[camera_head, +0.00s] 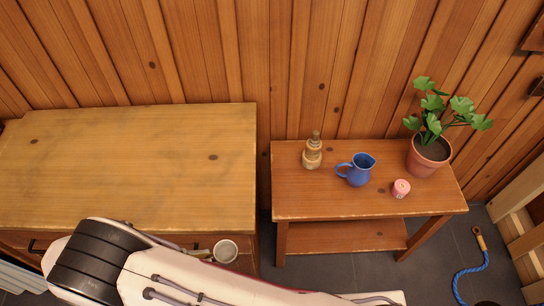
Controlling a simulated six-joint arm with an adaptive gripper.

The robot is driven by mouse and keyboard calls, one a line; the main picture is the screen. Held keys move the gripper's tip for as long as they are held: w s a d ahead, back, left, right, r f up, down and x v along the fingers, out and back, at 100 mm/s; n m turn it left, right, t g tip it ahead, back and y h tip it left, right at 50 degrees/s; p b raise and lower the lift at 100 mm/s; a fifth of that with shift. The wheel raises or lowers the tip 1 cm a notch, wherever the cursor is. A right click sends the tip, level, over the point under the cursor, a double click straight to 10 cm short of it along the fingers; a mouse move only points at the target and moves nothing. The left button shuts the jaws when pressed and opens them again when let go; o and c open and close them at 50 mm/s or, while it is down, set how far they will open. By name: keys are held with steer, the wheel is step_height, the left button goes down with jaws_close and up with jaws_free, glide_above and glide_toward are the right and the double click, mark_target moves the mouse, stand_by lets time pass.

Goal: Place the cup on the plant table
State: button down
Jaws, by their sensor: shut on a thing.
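A small white cup (225,251) shows at the bottom, in front of the left cabinet's front edge, with its open rim facing up. My gripper (205,254) is just left of it, mostly hidden behind my white arm, and is shut on the cup. The cup's lower part is hidden by my arm. The plant table (300,208) is the low wooden table at right, with a lower shelf. A potted plant (429,154) stands at its right end. The cup is left of this table and apart from it.
The wooden cabinet (130,165) at left has a bare top. A blue rope (468,270) lies on the floor at right.

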steer(key=s+d+f+g, duration=0.1)
steer(key=s+d+f, duration=0.1)
steer(key=d+f, duration=0.7)
steer(key=w+d+f+n+t+y, duration=0.4)
steer(key=w+d+n+t+y, duration=0.1)
steer(key=n+t, duration=0.3)
steer(key=shift+w+d+n+t+y, duration=0.2)
steer(key=shift+d+n+t+y, duration=0.1)
steer(key=shift+d+y, duration=0.45)
steer(key=w+d, duration=0.6)
steer(key=w, duration=0.7)
steer(key=shift+d, duration=0.4)
stand_by(0.3)
steer(key=shift+w+d, duration=0.1)
stand_by(0.4)
steer(key=shift+x, duration=1.7)
